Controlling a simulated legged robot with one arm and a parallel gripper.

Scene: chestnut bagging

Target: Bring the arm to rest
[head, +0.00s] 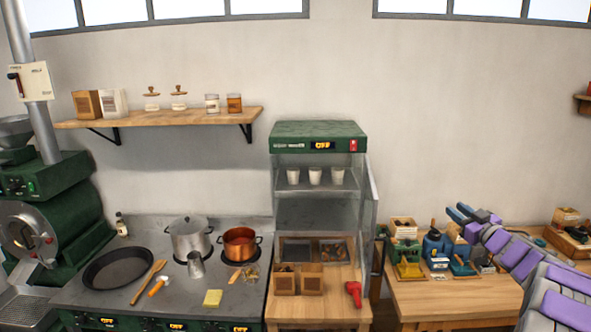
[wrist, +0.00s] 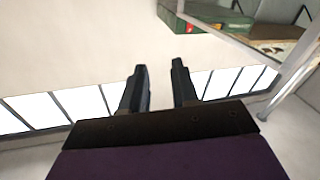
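My gripper (head: 462,213) is at the end of my purple and grey arm, which reaches in from the lower right in the head view. It is raised in front of the right-hand wooden table (head: 440,303). In the wrist view my gripper (wrist: 160,80) has its two dark fingers apart, with only pale wall between them. Nothing is held.
A glass cabinet with a green top (head: 318,130) stands left of my arm. The stove top (head: 145,290) holds a pan, pots and utensils. Blue and green devices (head: 433,245) sit on the right table, close to my gripper in the picture.

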